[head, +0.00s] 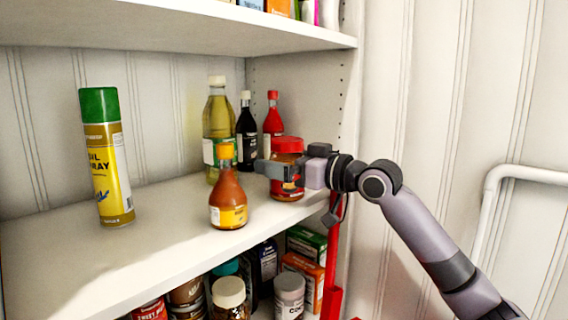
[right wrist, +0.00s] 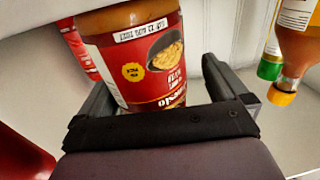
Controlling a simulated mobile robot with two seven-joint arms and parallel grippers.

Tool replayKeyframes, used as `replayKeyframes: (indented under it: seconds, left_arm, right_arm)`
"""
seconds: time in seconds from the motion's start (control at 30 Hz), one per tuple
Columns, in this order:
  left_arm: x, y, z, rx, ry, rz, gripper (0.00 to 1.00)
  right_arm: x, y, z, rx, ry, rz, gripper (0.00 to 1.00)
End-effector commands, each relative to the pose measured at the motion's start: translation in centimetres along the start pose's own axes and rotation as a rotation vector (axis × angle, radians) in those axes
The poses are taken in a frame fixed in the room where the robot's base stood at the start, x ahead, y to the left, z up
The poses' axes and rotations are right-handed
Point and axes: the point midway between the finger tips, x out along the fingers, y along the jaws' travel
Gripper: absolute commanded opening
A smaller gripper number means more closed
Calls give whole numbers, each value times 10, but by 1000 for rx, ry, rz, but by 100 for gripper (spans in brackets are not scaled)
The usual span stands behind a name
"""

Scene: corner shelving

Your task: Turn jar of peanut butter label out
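The jar of peanut butter (head: 287,146) has a red lid and stands on the middle shelf near its right end. My right gripper (head: 283,172) is at the jar and covers part of its side in the head view. In the right wrist view the jar (right wrist: 130,50) is between the two fingers of the right gripper (right wrist: 157,78). Its red label with a bowl picture and a yellow spot faces that camera. The left finger is close to the jar, and a gap shows at the right finger. My left gripper is not in view.
An orange sauce bottle (head: 228,200) stands just left of the jar. An oil bottle (head: 218,115), a dark bottle (head: 247,135) and a red bottle (head: 272,122) stand behind. A spray can (head: 105,160) is far left, with bare shelf between. The side wall is close on the right.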

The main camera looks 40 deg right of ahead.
Motion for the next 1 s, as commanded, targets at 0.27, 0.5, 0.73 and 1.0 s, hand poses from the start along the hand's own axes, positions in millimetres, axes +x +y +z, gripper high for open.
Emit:
replayKeyframes:
  seconds: [0.27,0.5,0.73,1.0]
  left_arm:
    - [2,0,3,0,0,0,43]
    - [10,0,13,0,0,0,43]
    - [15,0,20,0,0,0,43]
    - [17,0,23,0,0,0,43]
  right_arm:
    - [-5,0,4,1,-6,-1,100]
    - [-31,0,5,2,-4,-1,100]
    - [-56,0,3,1,-1,0,100]
    - [-70,0,1,1,-1,-1,100]
